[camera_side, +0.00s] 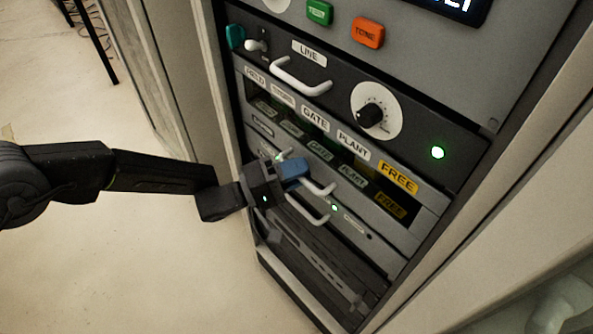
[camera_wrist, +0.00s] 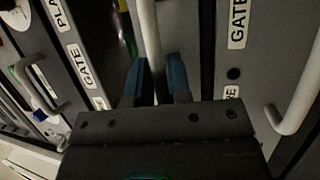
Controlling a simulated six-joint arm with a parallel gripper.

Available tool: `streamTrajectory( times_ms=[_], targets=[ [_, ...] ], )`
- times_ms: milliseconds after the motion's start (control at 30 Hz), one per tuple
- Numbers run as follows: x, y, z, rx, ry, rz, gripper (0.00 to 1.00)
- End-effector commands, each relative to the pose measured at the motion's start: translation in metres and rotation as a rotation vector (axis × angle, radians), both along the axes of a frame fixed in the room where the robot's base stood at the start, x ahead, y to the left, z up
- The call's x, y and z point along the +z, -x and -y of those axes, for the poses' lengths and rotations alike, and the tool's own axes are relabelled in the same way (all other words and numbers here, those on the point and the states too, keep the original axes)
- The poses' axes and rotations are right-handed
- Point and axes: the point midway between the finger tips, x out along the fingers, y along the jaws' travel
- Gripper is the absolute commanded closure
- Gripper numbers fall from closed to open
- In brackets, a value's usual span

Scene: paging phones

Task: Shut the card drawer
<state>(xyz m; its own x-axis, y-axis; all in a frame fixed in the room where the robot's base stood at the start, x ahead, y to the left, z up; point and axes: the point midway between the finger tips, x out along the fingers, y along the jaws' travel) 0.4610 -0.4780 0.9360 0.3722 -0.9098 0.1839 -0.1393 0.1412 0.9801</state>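The card drawer (camera_side: 398,237) stands partly out of the grey rack, with a dark gap and tilted labels GATE, PLANT and FREE showing behind its front. Its pale bar handle (camera_side: 322,189) also shows in the wrist view (camera_wrist: 150,35), running between my fingers. My gripper (camera_side: 294,170) has blue fingertips and reaches the handle from the left. In the wrist view the fingers (camera_wrist: 158,78) lie on either side of the bar, close against it. The gripper body hides part of the drawer front and of the handle.
Another pale handle (camera_side: 308,211) sits just below my gripper. A green TEST button (camera_side: 320,12) and orange TONE button (camera_side: 367,32) are higher. Floor is clear at left.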

Motion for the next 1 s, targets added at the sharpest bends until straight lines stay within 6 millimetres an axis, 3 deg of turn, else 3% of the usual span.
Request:
streamTrajectory(
  times_ms=[133,567,767,1000],
  targets=[
    [-0.002,0.0,0.0,0.0,-0.005,-0.003,0.63],
    [-0.007,0.003,-0.004,-0.001,-0.011,-0.009,0.63],
    [-0.008,0.012,-0.028,0.0,-0.007,-0.006,0.63],
    [-0.016,0.032,-0.079,0.0,-0.001,0.0,0.63]
  ],
)
